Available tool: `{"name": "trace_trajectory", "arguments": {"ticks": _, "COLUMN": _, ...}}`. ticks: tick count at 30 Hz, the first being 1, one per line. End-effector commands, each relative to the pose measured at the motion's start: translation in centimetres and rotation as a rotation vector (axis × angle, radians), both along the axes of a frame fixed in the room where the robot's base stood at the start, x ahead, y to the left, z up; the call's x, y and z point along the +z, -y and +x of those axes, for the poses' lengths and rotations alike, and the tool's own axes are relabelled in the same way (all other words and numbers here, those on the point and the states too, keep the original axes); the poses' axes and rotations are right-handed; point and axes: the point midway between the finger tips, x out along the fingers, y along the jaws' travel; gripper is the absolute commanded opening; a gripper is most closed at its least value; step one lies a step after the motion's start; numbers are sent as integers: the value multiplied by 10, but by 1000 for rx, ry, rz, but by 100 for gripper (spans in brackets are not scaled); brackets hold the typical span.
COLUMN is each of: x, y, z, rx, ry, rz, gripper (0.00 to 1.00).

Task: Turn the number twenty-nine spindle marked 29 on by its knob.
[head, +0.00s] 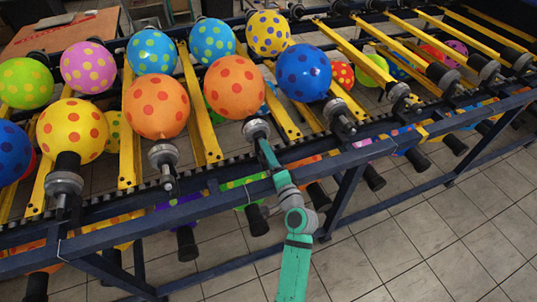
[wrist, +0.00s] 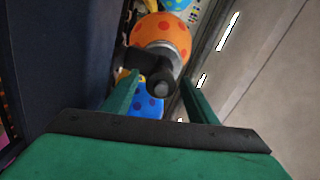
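An orange balloon with red dots (head: 234,87) sits on a grey spindle (head: 256,129) on the near rail. My gripper (head: 264,148) is right at the near end of this spindle in the head view. In the wrist view the same orange balloon (wrist: 160,32) is behind the spindle's dark knob (wrist: 160,84). My gripper (wrist: 160,77) is open there, with one green finger on each side of the knob. I see gaps beside the knob; contact is not clear. I cannot read a number 29 on any spindle, and the knob is mostly hidden in the head view.
Neighbouring spindles carry another orange balloon (head: 156,107) on the left and a blue balloon (head: 303,73) on the right. A dark blue frame rail (head: 225,196) runs below the spindles. More balloons hang underneath. Tiled floor (head: 420,240) is clear at the lower right.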

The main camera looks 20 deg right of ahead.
Motion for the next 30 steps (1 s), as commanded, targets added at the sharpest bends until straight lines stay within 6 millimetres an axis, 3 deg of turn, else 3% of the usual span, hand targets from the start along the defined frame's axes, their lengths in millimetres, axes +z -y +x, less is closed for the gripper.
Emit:
{"name": "trace_trajectory", "arguments": {"ticks": 11, "x": 0, "y": 0, "z": -10, "rx": -1, "ry": 0, "rz": 0, "gripper": 52}}
{"name": "trace_trajectory", "arguments": {"ticks": 24, "x": 0, "y": 3, "z": -86, "rx": -1, "ry": -1, "rz": 0, "gripper": 52}}
{"name": "trace_trajectory", "arguments": {"ticks": 30, "x": 0, "y": 3, "z": -105, "rx": 0, "ry": 0, "rz": 0, "gripper": 52}}
